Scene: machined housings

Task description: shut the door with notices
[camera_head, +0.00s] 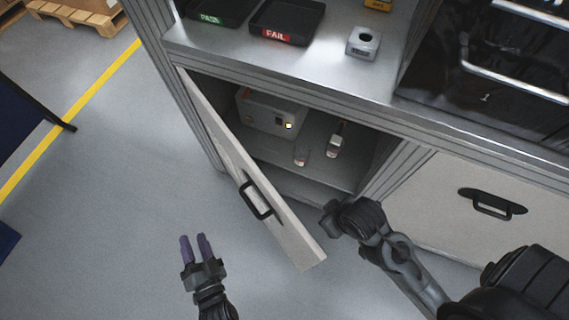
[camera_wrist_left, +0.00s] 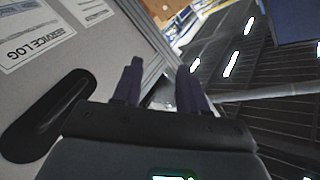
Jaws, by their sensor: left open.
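The cabinet door (camera_head: 225,150) stands open, swung out from its left side, with a black handle (camera_head: 257,198) on its face. No notices can be made out on it in the head view. In the left wrist view a pale door panel (camera_wrist_left: 100,60) carries printed sheets, one reading SERVICE LOG (camera_wrist_left: 38,36), beside a dark handle (camera_wrist_left: 45,118). My left gripper (camera_head: 194,242) is open and empty, apart from the door at its left. It also shows in the left wrist view (camera_wrist_left: 158,85). My right gripper (camera_head: 330,213) is right of the door's free end; its jaws are unclear.
Inside the open compartment are a grey box (camera_head: 265,112) and two small containers (camera_head: 335,140). PASS (camera_head: 215,10) and FAIL (camera_head: 290,20) trays and a grey block (camera_head: 363,42) sit on the counter. A closed panel (camera_head: 430,200) is at right.

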